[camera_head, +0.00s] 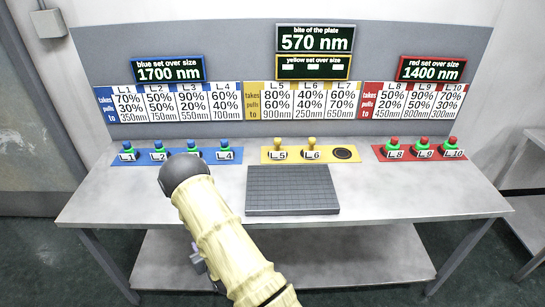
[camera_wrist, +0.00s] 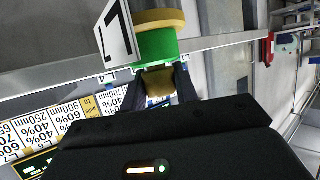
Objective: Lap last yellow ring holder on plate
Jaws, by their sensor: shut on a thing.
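My gripper (camera_wrist: 157,88) is shut on the yellow knob of the holder labelled L7 (camera_wrist: 156,47) in the wrist view. That view is upside down; the holder has a green body, a white label and a yellow ring at its far end. In the head view my gripper and this holder are hidden behind my arm. The dark gridded plate (camera_head: 292,190) lies bare at the middle of the table. Holders L5 (camera_head: 278,151) and L6 (camera_head: 311,150) stand on the yellow strip (camera_head: 329,157). The dark round spot (camera_head: 343,153) at its right end is empty.
Blue holders (camera_head: 191,149) stand on a strip at left, red holders (camera_head: 423,146) at right. A black sign (camera_head: 315,38) reads 570 nm as the bite of the plate. The right side of the table (camera_head: 420,190) is clear.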

